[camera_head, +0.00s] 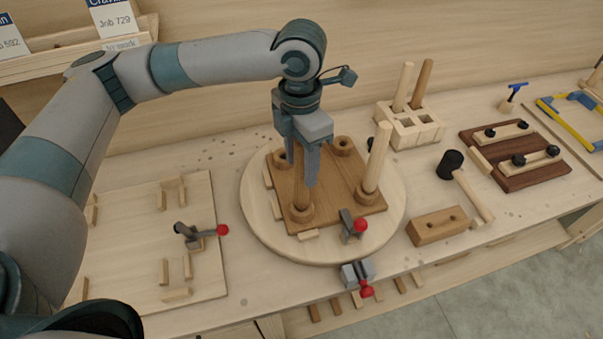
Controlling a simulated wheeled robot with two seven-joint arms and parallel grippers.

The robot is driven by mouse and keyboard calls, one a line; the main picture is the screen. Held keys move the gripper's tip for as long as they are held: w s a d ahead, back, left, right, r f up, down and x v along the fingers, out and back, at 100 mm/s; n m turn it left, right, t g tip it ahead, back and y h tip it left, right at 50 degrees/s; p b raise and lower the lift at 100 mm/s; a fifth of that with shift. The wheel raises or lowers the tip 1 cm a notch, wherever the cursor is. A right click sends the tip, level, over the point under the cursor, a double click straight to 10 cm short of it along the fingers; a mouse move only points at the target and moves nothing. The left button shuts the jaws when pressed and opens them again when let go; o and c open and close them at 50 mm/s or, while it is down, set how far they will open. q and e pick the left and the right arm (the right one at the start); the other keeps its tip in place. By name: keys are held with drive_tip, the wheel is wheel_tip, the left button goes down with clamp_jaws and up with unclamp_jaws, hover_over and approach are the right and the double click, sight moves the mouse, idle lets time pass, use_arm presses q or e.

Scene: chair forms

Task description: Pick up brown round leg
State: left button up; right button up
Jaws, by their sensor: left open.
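A brown round leg (424,80) stands upright, leaning slightly in the picture, in a pale block rack (425,131) at the back right. Another brown round leg (301,194) stands in a front socket of the brown square board (335,190). My left gripper (301,172) points down over the board, its open fingers at the upper part of this second leg. The fingers partly cover it, so I cannot tell whether they touch it. A pale round leg (378,158) stands in the board's right socket. My right gripper is out of view.
The board lies on a pale round turntable (262,232) with red-knobbed clamps (354,225) at its front. A mallet (463,180), a brown block (437,226) and a dark fixture (515,156) lie to the right. A pale jig board (215,280) lies left.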

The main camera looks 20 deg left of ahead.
use_arm(q)
drive_tip(key=shift+f, duration=0.8)
drive_tip(key=shift+c, duration=0.3)
clamp_jaws()
drive_tip(key=shift+r, duration=0.15)
drive_tip(key=shift+r+b, duration=0.45)
drive_tip(key=shift+r, duration=0.15)
wheel_tip(320, 180, up, 2)
drive_tip(key=shift+w+r+b, duration=0.1)
drive_tip(key=shift+r+b, duration=0.15)
drive_tip(key=shift+b, duration=0.4)
drive_tip(key=w+d+r+b, duration=0.2)
drive_tip(key=d+r, duration=0.5)
drive_tip(key=d, duration=0.4)
drive_tip(key=shift+w+d+b, duration=0.2)
drive_tip(key=shift+w+b, duration=0.1)
drive_tip(key=shift+b, duration=0.6)
